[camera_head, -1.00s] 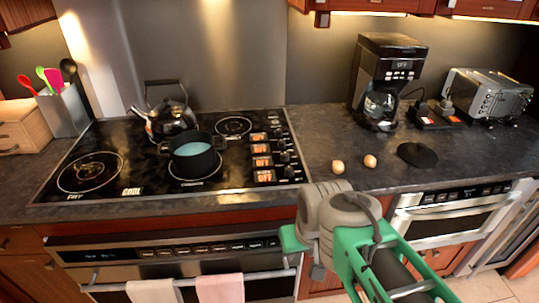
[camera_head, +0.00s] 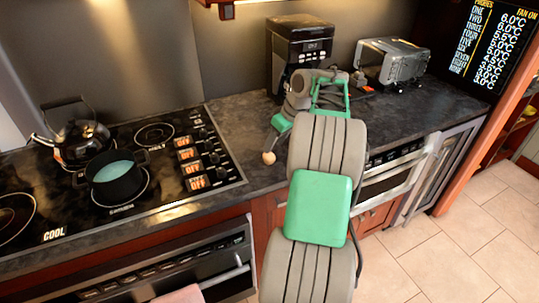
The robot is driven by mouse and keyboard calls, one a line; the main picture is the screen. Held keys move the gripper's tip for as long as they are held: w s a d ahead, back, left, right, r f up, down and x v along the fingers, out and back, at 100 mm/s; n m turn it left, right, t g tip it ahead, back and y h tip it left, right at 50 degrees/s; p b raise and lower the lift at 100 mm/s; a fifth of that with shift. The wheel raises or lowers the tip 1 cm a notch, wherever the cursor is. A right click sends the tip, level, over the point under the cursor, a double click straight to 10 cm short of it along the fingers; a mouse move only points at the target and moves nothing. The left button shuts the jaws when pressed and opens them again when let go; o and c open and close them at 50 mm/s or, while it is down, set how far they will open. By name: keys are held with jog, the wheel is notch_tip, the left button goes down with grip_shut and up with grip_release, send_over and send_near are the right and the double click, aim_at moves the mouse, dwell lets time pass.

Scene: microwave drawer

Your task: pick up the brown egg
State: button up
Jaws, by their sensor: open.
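One small brown egg (camera_head: 268,158) lies on the dark counter between the stove and my arm, near the counter's front edge. Two eggs showed there earlier; the other is out of sight, with my arm over that part of the counter. My gripper (camera_head: 279,127) is over the counter in front of the coffee maker, a little beyond the visible egg in the picture. It is open. My arm and wrist hide much of it, and I cannot tell whether it touches anything.
A stove with a black pot (camera_head: 116,178) and a kettle (camera_head: 79,139) is at left. A coffee maker (camera_head: 297,52) and a toaster oven (camera_head: 392,63) stand at the back. The counter (camera_head: 440,98) is clear at right.

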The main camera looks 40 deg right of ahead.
aim_at(269, 157)
jog(key=x, duration=0.5)
jog(key=d+p+x, duration=0.1)
jog(key=x, duration=0.1)
jog(key=shift+w+f, duration=0.3)
jog(key=shift+f, duration=0.05)
jog(key=shift+c, duration=0.6)
jog(key=c, duration=0.4)
jog(key=shift+c, duration=0.2)
jog(key=shift+r, duration=0.1)
